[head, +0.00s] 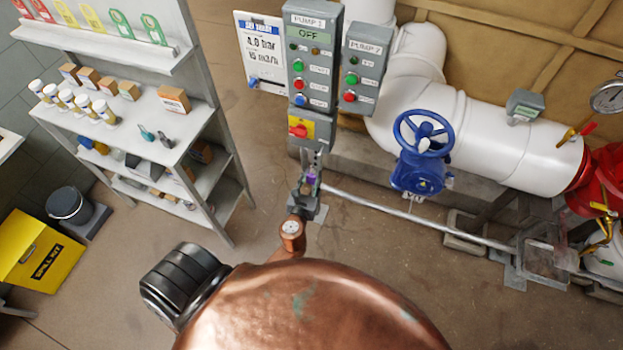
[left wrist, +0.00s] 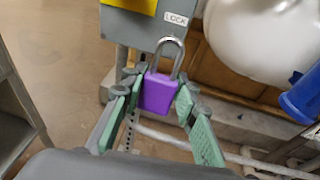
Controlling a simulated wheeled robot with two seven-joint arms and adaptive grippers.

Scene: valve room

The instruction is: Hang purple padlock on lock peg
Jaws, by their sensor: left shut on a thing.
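The purple padlock (left wrist: 159,93) is upright between the fingers of my left gripper (left wrist: 160,95), with its silver shackle upward. My left gripper is shut on the padlock's body. In the head view the left gripper (head: 307,187) is just below the Pump 1 panel, and a small bit of purple padlock (head: 311,178) shows there. In the left wrist view the shackle's top overlaps the lower edge of the grey box, just below the LOCK label (left wrist: 176,19). I cannot make out the lock peg, or tell whether the shackle touches it. My right gripper is not in view.
The Pump 1 panel (head: 309,62) has a yellow plate with a red switch (head: 299,130). The Pump 2 panel (head: 363,70) is beside it. A blue handwheel valve (head: 421,140) on white pipe stands to the right. A shelf unit (head: 185,120) stands left, with open floor between.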

